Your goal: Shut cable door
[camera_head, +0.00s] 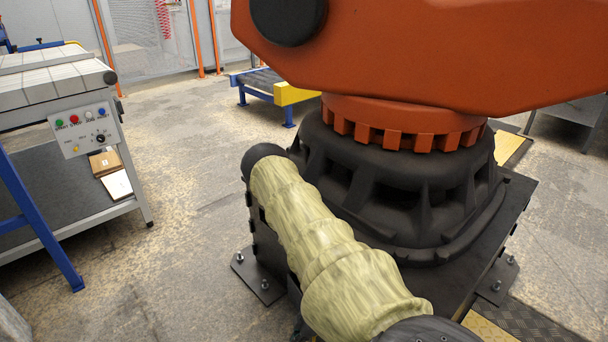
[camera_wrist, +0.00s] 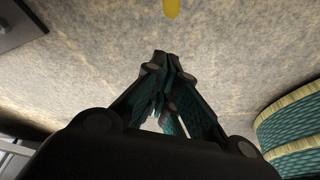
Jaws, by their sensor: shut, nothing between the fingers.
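I cannot make out a cable door in either view. My gripper (camera_wrist: 160,64) shows in the wrist view, its dark and teal fingers drawn together at the tips. It is shut and holds nothing. Bare floor (camera_wrist: 85,75) fills the view behind the fingers, and nothing touches the fingertips. My gripper cannot be made out in the head view.
A large orange machine (camera_head: 430,55) on a black bolted base (camera_head: 400,200) fills the right. A control panel (camera_head: 87,130) hangs on a bench at the left. Floor (camera_head: 180,190) between them is clear. A teal-and-beige rounded thing (camera_wrist: 290,135) is at the wrist view's right.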

